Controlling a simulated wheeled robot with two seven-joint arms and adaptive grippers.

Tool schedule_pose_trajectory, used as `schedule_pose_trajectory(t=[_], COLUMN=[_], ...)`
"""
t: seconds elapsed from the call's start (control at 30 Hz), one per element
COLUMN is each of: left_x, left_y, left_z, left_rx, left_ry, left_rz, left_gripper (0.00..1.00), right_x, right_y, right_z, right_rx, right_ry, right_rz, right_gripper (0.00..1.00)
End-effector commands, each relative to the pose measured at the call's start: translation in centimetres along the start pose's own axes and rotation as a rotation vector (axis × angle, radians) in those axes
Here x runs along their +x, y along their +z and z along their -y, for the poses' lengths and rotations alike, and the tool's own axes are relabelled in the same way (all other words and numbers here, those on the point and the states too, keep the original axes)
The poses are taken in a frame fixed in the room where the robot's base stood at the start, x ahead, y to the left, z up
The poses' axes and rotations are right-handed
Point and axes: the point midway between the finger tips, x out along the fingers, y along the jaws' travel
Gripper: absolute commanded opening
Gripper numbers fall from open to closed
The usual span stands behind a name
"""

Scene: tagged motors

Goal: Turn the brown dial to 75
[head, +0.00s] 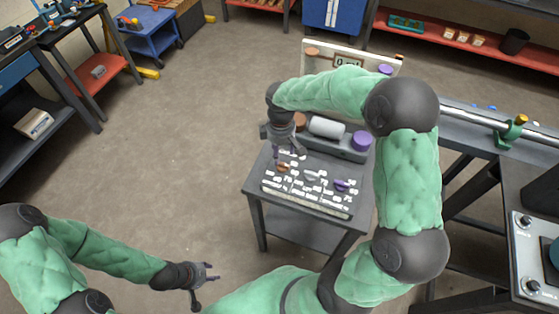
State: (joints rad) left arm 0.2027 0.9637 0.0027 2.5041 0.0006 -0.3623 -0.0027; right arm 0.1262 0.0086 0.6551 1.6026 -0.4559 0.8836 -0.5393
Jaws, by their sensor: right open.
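A small brown dial (283,168) sits at the left of a panel (305,205) covered with white labels on a grey table. The dial's pointer and the label numbers are too small to read. My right gripper (285,154) is open and points down just above and behind the brown dial; I cannot tell whether it touches it. A purple dial (341,185) is on the same panel, to the right. My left gripper (205,290) is open and empty, low over the floor in the picture, away from the table.
Behind the panel stands a motor unit with a white cylinder (327,127), a brown end (299,121) and a purple end (362,140). A backboard with a display (348,60) rises behind it. A workbench (470,125) stands at the right.

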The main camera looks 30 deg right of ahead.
Motion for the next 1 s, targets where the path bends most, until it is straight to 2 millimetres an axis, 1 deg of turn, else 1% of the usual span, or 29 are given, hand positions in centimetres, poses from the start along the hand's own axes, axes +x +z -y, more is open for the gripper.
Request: schedule_pose_trajectory(t=[0.03, 0.2, 0.4, 0.57, 0.8, 0.83, 0.87, 0.9, 0.97, 1.0], left_x=[0.3, 0.9, 1.3, 1.3, 1.3, 1.3, 1.3, 1.3, 1.3, 1.3], left_y=[0.0, -0.1, -0.1, -0.1, -0.1, -0.1, -0.1, -0.1, -0.1, -0.1], left_z=[0.1, 0.3, 0.5, 0.5, 0.5, 0.5, 0.5, 0.5, 0.5, 0.5], left_rx=[0.0, 0.0, 0.0, 0.0, 0.0, 0.0, 0.0, 0.0, 0.0, 0.0], left_ry=[0.0, 0.0, 0.0, 0.0, 0.0, 0.0, 0.0, 0.0, 0.0, 0.0], left_rz=[0.0, -0.001, -0.001, -0.001, -0.001, -0.001, -0.001, -0.001, -0.001, -0.001], left_gripper=[0.4, 0.4, 0.4, 0.4, 0.4, 0.4, 0.4, 0.4, 0.4, 0.4], right_x=[1.2, 4.1, 6.3, 6.8, 6.9, 6.9, 6.9, 6.9, 6.9, 6.9], right_y=[0.1, 0.0, 0.0, 0.0, 0.0, 0.0, 0.0, 0.0, 0.0, -0.1], right_z=[0.0, 0.1, 0.0, 0.0, 0.0, 0.0, 0.0, 0.0, 0.0, 0.0], right_rx=[0.001, 0.0, 0.0, 0.0, 0.0, 0.0, 0.0, 0.0, 0.0, 0.0], right_ry=[-0.002, -0.002, 0.0, 0.001, 0.001, 0.001, 0.001, 0.001, 0.0, 0.0], right_rz=[0.002, 0.002, 0.0, -0.001, -0.001, -0.001, -0.001, -0.001, -0.001, -0.002], right_gripper=[0.57, 0.57, 0.57, 0.57, 0.57, 0.55, 0.46, 0.35, 0.18, 0.07])
